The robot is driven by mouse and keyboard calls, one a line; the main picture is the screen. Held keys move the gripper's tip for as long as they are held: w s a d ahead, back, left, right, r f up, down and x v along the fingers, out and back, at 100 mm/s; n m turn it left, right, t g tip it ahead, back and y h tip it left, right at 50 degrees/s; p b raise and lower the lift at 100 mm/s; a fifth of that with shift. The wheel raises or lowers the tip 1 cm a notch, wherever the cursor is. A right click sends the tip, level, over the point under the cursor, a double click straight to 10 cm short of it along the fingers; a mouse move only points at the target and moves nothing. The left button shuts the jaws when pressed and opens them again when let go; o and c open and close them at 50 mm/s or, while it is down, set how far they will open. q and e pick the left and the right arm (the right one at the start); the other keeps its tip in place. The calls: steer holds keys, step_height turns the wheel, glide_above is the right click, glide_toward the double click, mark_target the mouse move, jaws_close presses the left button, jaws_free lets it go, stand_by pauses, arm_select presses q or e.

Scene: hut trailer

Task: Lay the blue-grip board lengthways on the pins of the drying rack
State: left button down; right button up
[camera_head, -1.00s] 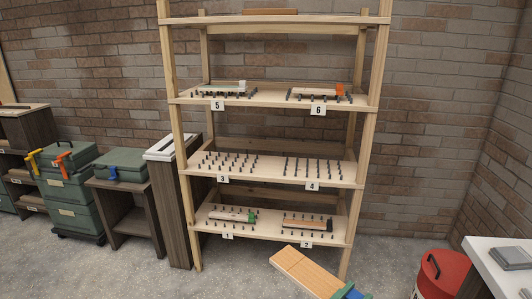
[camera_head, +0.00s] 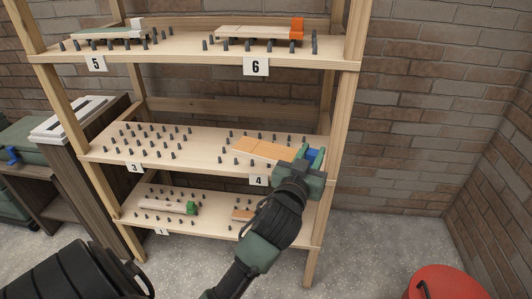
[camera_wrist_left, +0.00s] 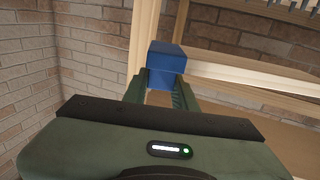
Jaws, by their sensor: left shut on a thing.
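The blue-grip board is a flat orange-tan wooden board (camera_head: 262,149) with a blue grip (camera_head: 312,155) at its right end. My left gripper (camera_head: 308,163) is shut on the blue grip, which also shows between the fingers in the left wrist view (camera_wrist_left: 166,60). The board reaches leftward over the pins of bay 4 on the drying rack's middle shelf (camera_head: 205,162). Pins show behind and to the left of it. I cannot tell whether it touches the pins. My right gripper is not in view.
Bay 3 (camera_head: 150,140), to the left, has bare pins. Boards rest in bays 5 (camera_head: 110,32) and 6 (camera_head: 255,33) above, and a green-grip board (camera_head: 165,205) lies in bay 1 below. The rack's front right post (camera_head: 334,150) is close to my gripper.

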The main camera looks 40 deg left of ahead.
arm_select(q)
steer(key=w+a+r+n+g+y+b, duration=0.1)
steer(key=w+a+r+n+y+b, duration=0.1)
steer(key=w+a+r+b, duration=0.35)
steer(key=w+a+r+n+g+y+b, duration=0.1)
steer(key=w+a+r+y+b, duration=0.15)
steer(key=w+a, duration=0.55)
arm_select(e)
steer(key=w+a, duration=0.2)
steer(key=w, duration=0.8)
arm_select(q)
steer(key=b, duration=0.3)
glide_above(292, 146)
steer(key=v, duration=0.6)
step_height(292, 146, down, 15)
steer(key=shift+a+r, duration=0.15)
step_height(292, 146, down, 4)
steer(key=shift+r+b, duration=0.15)
steer(key=shift+b, duration=0.45)
steer(key=shift+f, duration=0.4)
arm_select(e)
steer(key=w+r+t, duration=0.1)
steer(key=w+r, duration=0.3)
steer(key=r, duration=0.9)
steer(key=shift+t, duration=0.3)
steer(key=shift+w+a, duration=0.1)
